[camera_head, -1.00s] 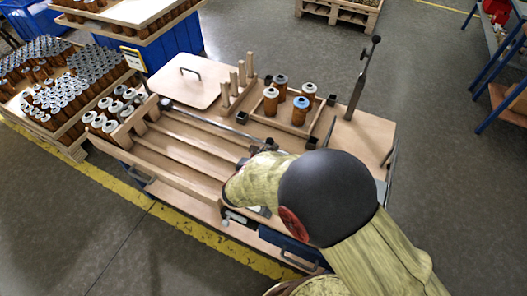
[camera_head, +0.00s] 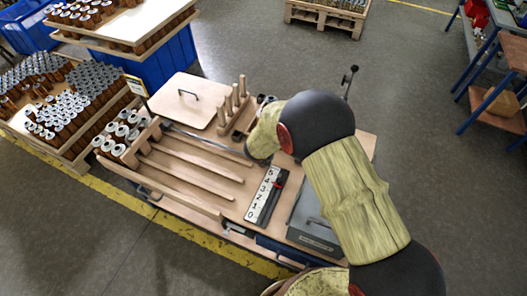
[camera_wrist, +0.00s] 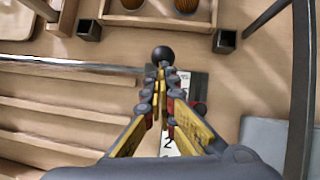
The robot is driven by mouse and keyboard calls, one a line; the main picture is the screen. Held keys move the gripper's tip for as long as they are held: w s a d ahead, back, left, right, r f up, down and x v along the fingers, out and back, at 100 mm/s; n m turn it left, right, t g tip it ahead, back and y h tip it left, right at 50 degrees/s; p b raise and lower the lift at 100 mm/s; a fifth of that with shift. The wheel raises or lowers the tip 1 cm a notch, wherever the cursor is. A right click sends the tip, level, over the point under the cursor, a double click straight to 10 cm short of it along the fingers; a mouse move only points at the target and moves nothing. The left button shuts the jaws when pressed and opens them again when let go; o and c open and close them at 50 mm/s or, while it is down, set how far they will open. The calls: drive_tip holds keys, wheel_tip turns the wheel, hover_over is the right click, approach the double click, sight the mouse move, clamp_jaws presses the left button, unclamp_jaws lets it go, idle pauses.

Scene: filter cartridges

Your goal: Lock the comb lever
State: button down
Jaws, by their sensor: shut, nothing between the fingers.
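A black ball knob (camera_wrist: 162,53) shows in the wrist view just beyond my fingertips, near the right end of a long metal rod (camera_wrist: 70,67). I take this to be the comb lever; whether knob and rod join is unclear. In the head view the rod (camera_head: 208,140) runs along the back of the wooden lanes (camera_head: 190,165), its right end hidden by my arm. My gripper (camera_wrist: 162,72) is shut and empty, its tips close to the knob; I cannot tell if they touch. In the head view my arm hides the gripper.
A number strip (camera_head: 264,195) with a red marker lies right of the lanes, beside a grey box (camera_head: 315,222). A dark upright post (camera_head: 348,82) stands at the back right. A wooden tray (camera_wrist: 150,18) with cartridges and black square sockets (camera_wrist: 89,29) lies beyond the knob.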

drive_tip(key=shift+w+d+r+p, duration=0.15)
drive_tip(key=shift+w+d+p, duration=0.15)
drive_tip(key=shift+w+p, duration=0.55)
drive_tip(key=shift+w+d+r+p, duration=0.1)
drive_tip(key=shift+w+d+p, duration=0.15)
drive_tip(key=shift+w+p, duration=0.55)
drive_tip(key=shift+w+d+f+p, duration=0.1)
drive_tip(key=shift+w+d+p, duration=0.15)
drive_tip(key=shift+w, duration=0.35)
drive_tip(key=shift+w+d+p, duration=0.2)
drive_tip(key=shift+w, duration=0.4)
drive_tip(key=shift+s+a+r, duration=0.15)
drive_tip(key=shift+s+r, duration=0.05)
drive_tip(key=shift+s, duration=0.05)
drive_tip(key=w+p+v, duration=0.1)
drive_tip(key=p+v, duration=0.2)
drive_tip(key=v, duration=0.9)
drive_tip(key=shift+s+d+r, duration=0.15)
drive_tip(key=shift+d+r, duration=0.15)
drive_tip(key=shift+r, duration=0.15)
